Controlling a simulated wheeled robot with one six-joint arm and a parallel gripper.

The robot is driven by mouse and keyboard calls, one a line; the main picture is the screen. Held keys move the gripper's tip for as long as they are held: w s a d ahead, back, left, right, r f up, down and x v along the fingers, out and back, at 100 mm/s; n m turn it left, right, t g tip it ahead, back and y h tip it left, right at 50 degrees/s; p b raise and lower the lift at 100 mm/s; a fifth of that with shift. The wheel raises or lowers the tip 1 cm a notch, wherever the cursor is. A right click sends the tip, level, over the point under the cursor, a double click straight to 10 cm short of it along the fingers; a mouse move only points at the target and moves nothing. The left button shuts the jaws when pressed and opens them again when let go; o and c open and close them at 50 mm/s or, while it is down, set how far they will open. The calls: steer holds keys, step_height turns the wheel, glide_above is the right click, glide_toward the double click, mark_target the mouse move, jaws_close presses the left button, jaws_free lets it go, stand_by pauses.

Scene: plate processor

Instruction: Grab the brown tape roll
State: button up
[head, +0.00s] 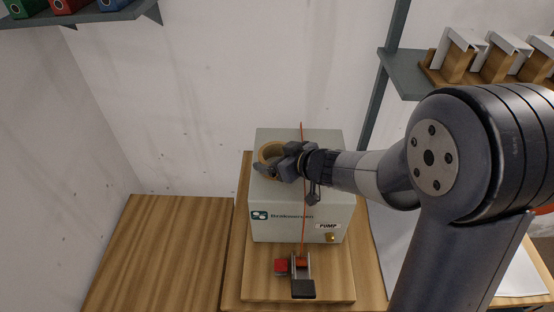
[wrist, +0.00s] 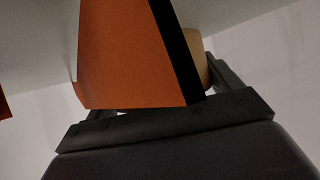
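The brown tape roll (head: 266,151) is a tan ring at the top of the pale pump box (head: 268,228). My gripper (head: 272,168) is right at the roll, overlapping its near right side in the head view. In the wrist view, a tan curved edge, likely the roll (wrist: 207,70), shows beside my right finger. A wide orange strip covers most of the space between my fingers. The fingers look apart, but whether they press on the roll is hidden.
A thin orange upright strip (head: 303,225) rises from a small clamp (head: 301,270) in front of the box and passes close to my wrist. Shelves hang at upper left (head: 90,17) and upper right (head: 405,75). The wooden bench (head: 160,250) is clear at left.

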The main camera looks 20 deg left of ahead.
steer(key=c, duration=0.4)
steer(key=shift+c, duration=0.3)
steer(key=shift+r, duration=0.15)
